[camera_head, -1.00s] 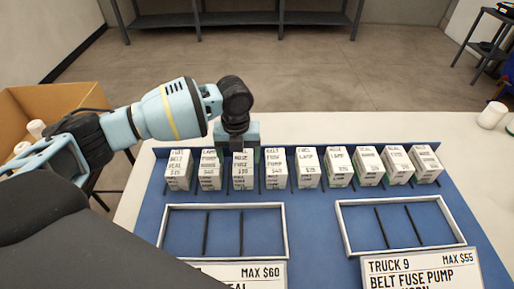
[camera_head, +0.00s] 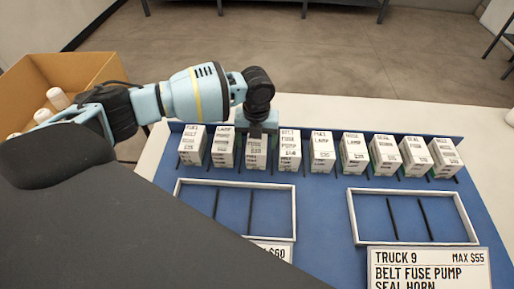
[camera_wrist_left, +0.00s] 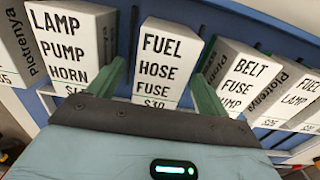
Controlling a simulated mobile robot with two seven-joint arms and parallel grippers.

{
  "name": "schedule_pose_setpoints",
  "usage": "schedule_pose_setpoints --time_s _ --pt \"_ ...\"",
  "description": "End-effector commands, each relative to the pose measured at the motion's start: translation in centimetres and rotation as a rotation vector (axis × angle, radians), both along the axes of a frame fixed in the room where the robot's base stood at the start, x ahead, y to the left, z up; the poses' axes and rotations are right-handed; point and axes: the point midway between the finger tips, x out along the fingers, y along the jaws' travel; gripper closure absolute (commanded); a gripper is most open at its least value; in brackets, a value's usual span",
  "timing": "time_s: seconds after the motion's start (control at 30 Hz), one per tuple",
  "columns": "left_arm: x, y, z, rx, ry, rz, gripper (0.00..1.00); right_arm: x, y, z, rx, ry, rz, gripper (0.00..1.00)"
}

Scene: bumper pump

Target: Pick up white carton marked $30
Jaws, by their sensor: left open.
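The white carton marked $30 (camera_wrist_left: 166,62) reads "FUEL HOSE FUSE" in the left wrist view, with the price partly cut off by my gripper. In the head view it is the third carton (camera_head: 256,153) from the left in the row, standing upright. My left gripper (camera_head: 259,128) is over the top of this carton. It is open, and in the left wrist view its two green fingers (camera_wrist_left: 158,72) stand on either side of the carton. I cannot tell whether they touch it. My right gripper is not in view.
Neighbouring cartons, "LAMP PUMP HORN" (camera_wrist_left: 68,40) and "BELT FUSE PUMP" (camera_wrist_left: 243,78), stand close on both sides. Thin black dividers separate the row on the blue board (camera_head: 322,200). Two white-framed trays (camera_head: 180,208) (camera_head: 352,215) lie in front. A cardboard box (camera_head: 88,68) stands at left.

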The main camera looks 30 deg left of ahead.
Motion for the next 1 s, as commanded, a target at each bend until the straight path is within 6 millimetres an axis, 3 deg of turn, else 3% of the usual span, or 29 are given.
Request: schedule_pose_setpoints --time_s 0.2,0.5,0.93,1.0 --pt "0.1 0.0 -2.7 0.000 0.002 0.000 0.22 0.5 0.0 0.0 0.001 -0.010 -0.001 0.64" --pt "0.1 0.0 -3.0 0.000 0.001 0.000 0.22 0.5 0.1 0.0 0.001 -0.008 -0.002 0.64" --pt "0.1 0.0 -3.0 0.000 0.001 0.000 0.78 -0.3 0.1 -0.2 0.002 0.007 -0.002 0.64" --pt "0.1 0.0 -3.0 0.000 0.000 0.000 0.79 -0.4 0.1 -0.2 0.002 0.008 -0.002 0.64"
